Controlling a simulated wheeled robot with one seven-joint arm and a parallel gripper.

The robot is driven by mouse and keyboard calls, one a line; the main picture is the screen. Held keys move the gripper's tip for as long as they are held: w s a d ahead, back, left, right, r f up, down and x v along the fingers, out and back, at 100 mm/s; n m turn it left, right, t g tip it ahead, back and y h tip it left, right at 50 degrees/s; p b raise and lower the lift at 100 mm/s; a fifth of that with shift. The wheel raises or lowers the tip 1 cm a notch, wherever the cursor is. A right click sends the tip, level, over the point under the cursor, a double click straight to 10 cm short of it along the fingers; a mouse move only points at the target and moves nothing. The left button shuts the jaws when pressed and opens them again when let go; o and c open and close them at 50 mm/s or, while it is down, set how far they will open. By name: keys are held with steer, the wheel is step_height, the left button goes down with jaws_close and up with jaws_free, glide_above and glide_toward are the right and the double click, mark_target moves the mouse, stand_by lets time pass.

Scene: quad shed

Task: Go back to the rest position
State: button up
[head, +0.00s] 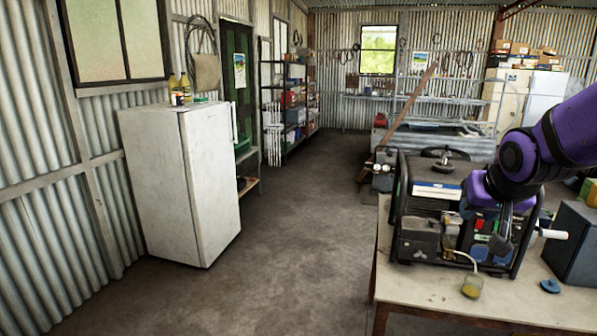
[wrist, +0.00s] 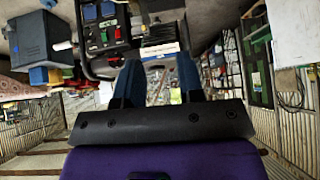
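My gripper (wrist: 158,68) shows in the wrist view with its two dark blue fingers apart. It is open, and nothing shows between the fingers except the background. In the head view my purple arm reaches in from the right over a generator (head: 421,226) on a table. The end of the arm is in front of the generator's right part, and my fingers are hard to make out there. The generator also shows in the wrist view (wrist: 104,62), near the top and upside down. I cannot tell whether the gripper touches it.
A white fridge (head: 165,180) stands at the left wall. The concrete floor (head: 285,230) between fridge and table is clear.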

steer(key=s+a+r+n+g, duration=0.1)
steer(key=s+r, duration=0.2)
steer(key=s, duration=0.6)
steer(key=s+a+r+n+g+y, duration=0.1)
steer(key=s+a+r, duration=0.1)
steer(key=s, duration=0.8)
steer(key=shift+r+n, duration=0.3)
steer(key=shift+r, duration=0.2)
steer(key=shift+c, duration=0.4)
